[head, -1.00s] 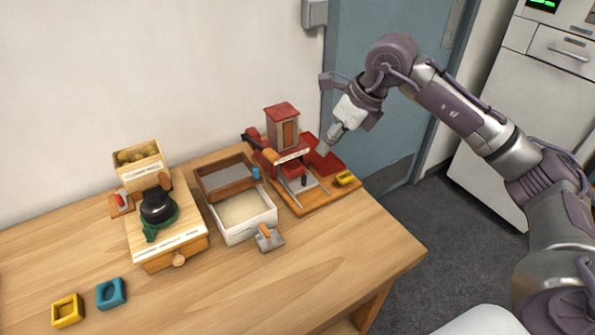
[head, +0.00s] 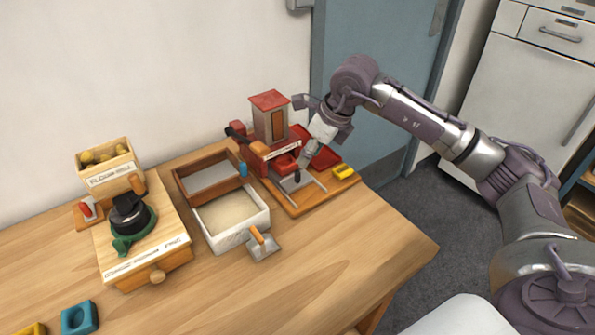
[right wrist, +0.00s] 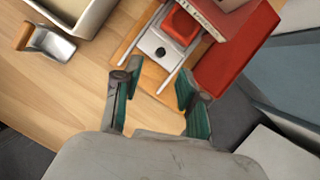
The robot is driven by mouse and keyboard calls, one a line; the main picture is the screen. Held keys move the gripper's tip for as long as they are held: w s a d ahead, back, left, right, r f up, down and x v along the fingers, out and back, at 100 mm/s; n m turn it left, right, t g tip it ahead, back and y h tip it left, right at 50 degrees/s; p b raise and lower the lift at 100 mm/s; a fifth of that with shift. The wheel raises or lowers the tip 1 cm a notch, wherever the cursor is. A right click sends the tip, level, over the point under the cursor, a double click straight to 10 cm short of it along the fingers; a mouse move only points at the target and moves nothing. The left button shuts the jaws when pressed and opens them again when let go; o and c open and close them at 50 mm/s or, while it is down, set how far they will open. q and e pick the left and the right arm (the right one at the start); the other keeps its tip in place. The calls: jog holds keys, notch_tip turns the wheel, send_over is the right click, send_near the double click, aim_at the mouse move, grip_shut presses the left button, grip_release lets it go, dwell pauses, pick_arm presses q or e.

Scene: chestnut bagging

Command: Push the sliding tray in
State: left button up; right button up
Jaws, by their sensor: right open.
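The sliding tray (head: 290,184) is a grey plate with a dark upright knob, lying between two pale rails in front of the red machine (head: 270,118). In the right wrist view the tray (right wrist: 150,46) sticks out from under a red block, with the rails on both sides. Contact cannot be told. My left gripper is out of view.
A red bin (head: 324,157) and a yellow block (head: 344,171) lie right of the rails. A white sand box (head: 230,232), a metal scoop (head: 265,248) and a wooden mill (head: 145,255) stand to the left.

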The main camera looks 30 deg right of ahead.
aim_at(298, 171)
jog(key=p+x, duration=0.1)
jog(key=x, duration=0.8)
grip_shut()
